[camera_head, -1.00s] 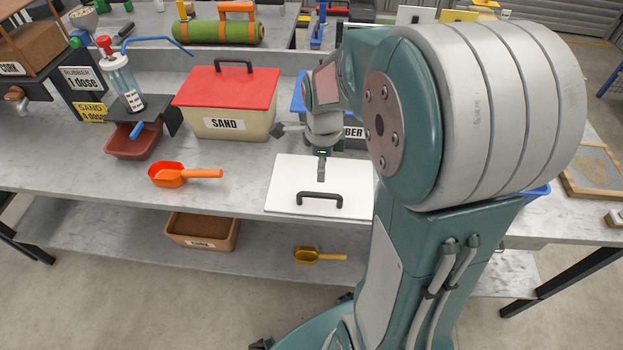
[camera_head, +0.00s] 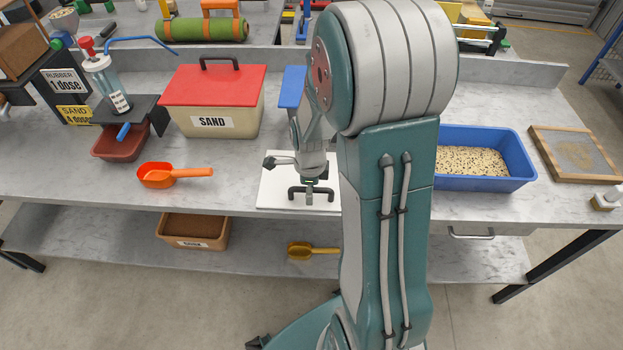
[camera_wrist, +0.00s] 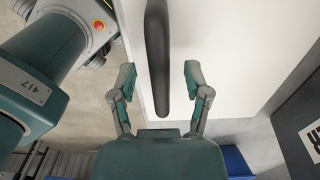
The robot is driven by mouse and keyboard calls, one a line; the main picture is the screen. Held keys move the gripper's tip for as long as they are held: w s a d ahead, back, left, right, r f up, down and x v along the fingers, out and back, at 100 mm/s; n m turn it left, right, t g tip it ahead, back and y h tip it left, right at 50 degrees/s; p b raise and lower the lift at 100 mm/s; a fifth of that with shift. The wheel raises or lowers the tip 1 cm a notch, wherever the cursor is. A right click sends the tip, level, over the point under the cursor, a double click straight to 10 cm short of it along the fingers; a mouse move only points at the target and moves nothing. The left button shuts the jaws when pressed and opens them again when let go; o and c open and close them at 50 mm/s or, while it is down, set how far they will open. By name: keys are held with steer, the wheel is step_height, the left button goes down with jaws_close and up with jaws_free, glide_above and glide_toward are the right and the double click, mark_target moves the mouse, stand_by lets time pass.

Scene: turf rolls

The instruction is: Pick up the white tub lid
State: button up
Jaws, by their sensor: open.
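The white tub lid (camera_head: 272,188) lies flat at the front of the bench, with a black bar handle (camera_head: 296,192) on top. My gripper (camera_head: 311,196) is over the handle in the head view. In the wrist view my open gripper (camera_wrist: 160,74) has a finger on each side of the black handle (camera_wrist: 157,55), with gaps to both fingers. The white lid (camera_wrist: 235,60) fills much of that view behind it. My arm hides the lid's right part in the head view.
A red-lidded sand tub (camera_head: 213,100) stands behind and left of the lid. An orange scoop (camera_head: 170,175) lies left of it. A blue tray of pale granules (camera_head: 484,183) stands right of my arm, beside a wooden-framed sieve (camera_head: 575,154).

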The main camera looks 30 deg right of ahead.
steer(key=shift+d, duration=0.1)
jaws_close()
steer(key=shift+r, duration=0.15)
steer(key=shift+r, duration=0.25)
step_height(320, 180, up, 2)
steer(key=shift+r, duration=0.15)
steer(key=s+d+r, duration=0.3)
steer(key=s+r, duration=0.7)
steer(key=s, duration=0.3)
steer(key=shift+s+r, duration=0.15)
steer(key=shift+s, duration=0.25)
